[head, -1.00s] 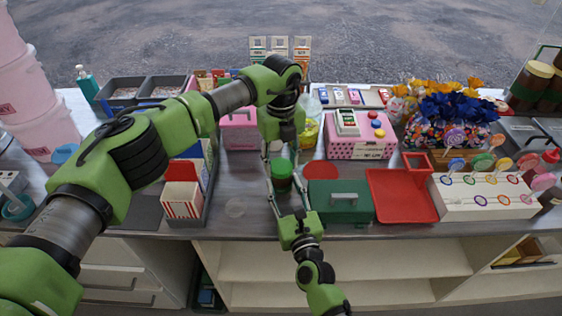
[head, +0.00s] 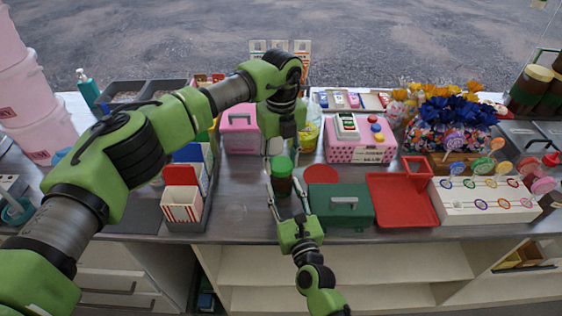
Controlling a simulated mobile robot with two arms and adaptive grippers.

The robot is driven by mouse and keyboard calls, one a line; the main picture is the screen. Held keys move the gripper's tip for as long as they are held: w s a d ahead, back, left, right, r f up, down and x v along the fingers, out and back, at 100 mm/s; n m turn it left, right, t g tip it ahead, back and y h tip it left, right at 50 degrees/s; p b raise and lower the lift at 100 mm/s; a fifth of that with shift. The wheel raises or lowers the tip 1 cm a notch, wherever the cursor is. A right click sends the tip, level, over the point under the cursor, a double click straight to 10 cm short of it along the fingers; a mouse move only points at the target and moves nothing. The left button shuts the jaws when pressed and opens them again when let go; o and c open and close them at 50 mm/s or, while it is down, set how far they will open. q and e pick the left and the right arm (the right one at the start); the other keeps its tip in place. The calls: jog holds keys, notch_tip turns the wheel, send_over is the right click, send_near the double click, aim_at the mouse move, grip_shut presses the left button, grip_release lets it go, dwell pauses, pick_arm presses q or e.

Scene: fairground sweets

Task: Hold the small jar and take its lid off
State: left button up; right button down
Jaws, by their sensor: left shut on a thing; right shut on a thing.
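The small jar (head: 283,184) is dark reddish-brown with a green lid (head: 282,165). It stands upright near the counter's front edge, left of the green box. My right gripper (head: 284,193) comes from the front and is shut on the jar's body, with a finger on either side. My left gripper (head: 282,152) reaches down from above and is shut on the lid. The lid sits at the top of the jar, and I cannot tell whether there is a gap between them.
A green box with a handle (head: 340,205) and a flat red disc (head: 321,174) are close to the right of the jar. A red tray (head: 402,203) lies further right. Striped cartons (head: 182,203) stand at the left. The counter (head: 234,190) left of the jar is mostly bare.

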aim_at(281, 164)
jog(key=shift+f, duration=0.1)
pick_arm(q)
jog(key=shift+r, duration=2)
pick_arm(e)
jog(key=c, duration=1.1)
grip_release()
